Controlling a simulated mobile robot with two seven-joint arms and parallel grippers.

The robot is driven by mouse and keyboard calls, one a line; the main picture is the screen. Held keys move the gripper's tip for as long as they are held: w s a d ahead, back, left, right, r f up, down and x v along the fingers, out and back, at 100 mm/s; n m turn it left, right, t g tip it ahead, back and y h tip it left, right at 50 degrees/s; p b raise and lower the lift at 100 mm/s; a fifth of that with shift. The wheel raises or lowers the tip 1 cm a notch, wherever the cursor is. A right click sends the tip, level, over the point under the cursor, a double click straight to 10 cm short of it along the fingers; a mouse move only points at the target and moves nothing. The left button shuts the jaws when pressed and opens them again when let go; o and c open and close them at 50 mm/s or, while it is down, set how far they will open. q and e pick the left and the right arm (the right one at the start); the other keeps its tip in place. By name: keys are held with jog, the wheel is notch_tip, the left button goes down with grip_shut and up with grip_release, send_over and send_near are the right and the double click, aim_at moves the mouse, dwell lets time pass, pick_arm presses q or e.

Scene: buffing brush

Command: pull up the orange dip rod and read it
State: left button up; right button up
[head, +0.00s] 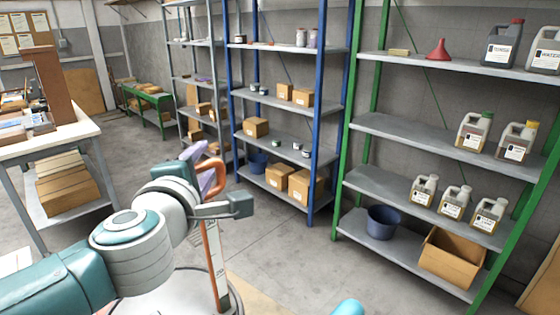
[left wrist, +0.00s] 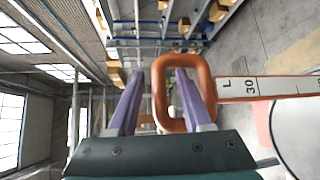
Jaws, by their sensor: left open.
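The orange dip rod (head: 213,262) stands upright in front of me, with a white scale strip on its face and a loop handle on top. Its lower end is at a pale round top (head: 186,301), partly hidden by my arm. My left gripper (head: 197,152) is open at the loop handle. In the left wrist view its two purple fingers (left wrist: 158,78) stand apart, with one side of the orange loop (left wrist: 159,101) between them. The right finger overlaps the loop's opening; I cannot tell if it passes through. The scale strip (left wrist: 270,86) reads "L" and "30". My right gripper is not in view.
A green shelf rack (head: 400,130) with jugs, a red funnel (head: 439,50) and a dark bucket (head: 383,222) stands right. A blue rack (head: 285,97) with cardboard boxes is behind. A workbench (head: 50,146) stands left. The floor between is clear.

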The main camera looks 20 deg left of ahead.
pick_arm(q)
jog(key=v, duration=0.8)
jog(key=shift+s, duration=0.2)
